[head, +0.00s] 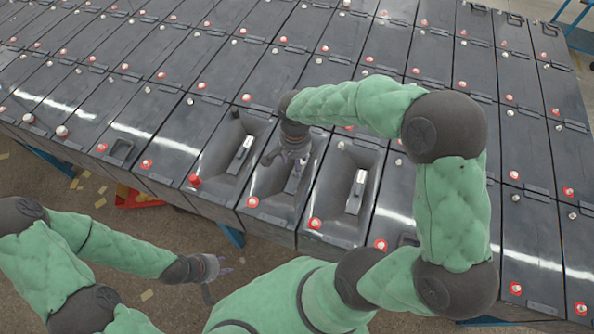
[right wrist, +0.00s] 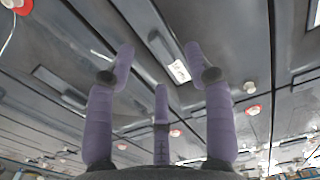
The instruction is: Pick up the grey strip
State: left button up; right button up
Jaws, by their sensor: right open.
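A grey strip (head: 293,184) lies in the middle of three sunken battery tops, partly hidden by my right gripper (head: 284,163). In the right wrist view a grey strip with a white label (right wrist: 179,71) shows ahead, between the spread purple fingers of the gripper (right wrist: 160,58). The right gripper is open; the strip looks apart from the fingers. Similar grey strips lie in the recess to the left (head: 240,154) and the recess to the right (head: 355,191). My left gripper (head: 219,272) hangs low in front of the rows, fingers spread and empty.
Rows of dark batteries (head: 180,125) with red and white caps fill the view. The recess walls stand close around the right gripper. A red tray (head: 138,199) lies on the floor at the front left, among scattered yellowish pieces.

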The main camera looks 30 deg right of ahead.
aim_at(291, 187)
jog(key=f, duration=0.2)
jog(key=d+f, duration=0.1)
jog(key=f, duration=0.1)
jog(key=shift+s, duration=0.15)
jog(key=shift+f, duration=0.55)
jog(key=shift+a, duration=0.1)
grip_shut()
